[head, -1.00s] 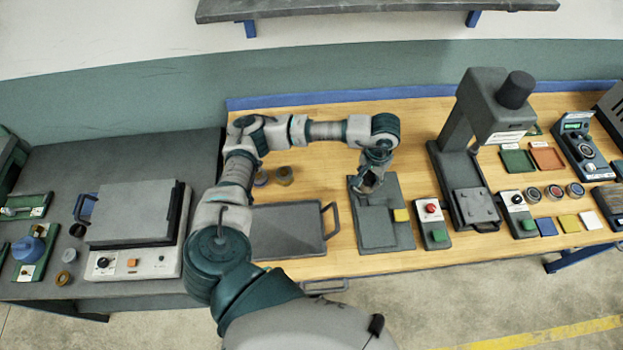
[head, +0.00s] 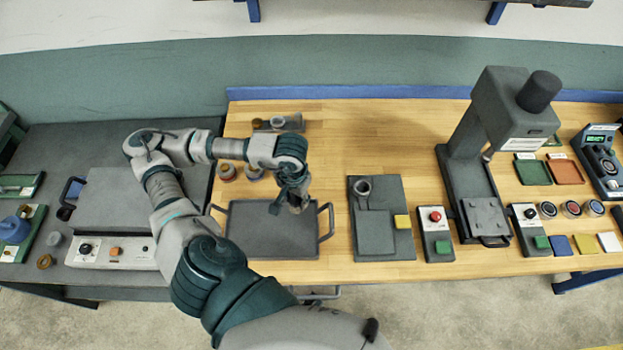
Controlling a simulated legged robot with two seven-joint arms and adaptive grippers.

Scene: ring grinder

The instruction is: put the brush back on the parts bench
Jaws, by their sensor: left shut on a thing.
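My left gripper (head: 297,202) is over the right part of the dark tray (head: 262,238). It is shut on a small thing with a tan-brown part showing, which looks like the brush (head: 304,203). Most of it is hidden by the fingers, and its exact shape is too small to tell. The wooden bench (head: 390,125) lies below and behind the gripper. A dark grey bench (head: 85,150) stands to its left. No label shows which one is the parts bench. My right gripper is not in view.
A grey plate (head: 391,240) with a ring (head: 362,187) and yellow block lies right of the tray. A press (head: 480,200) stands farther right. Small round parts (head: 228,172) sit behind the tray. A boxy device (head: 115,215) is at left. The wooden bench's back middle is clear.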

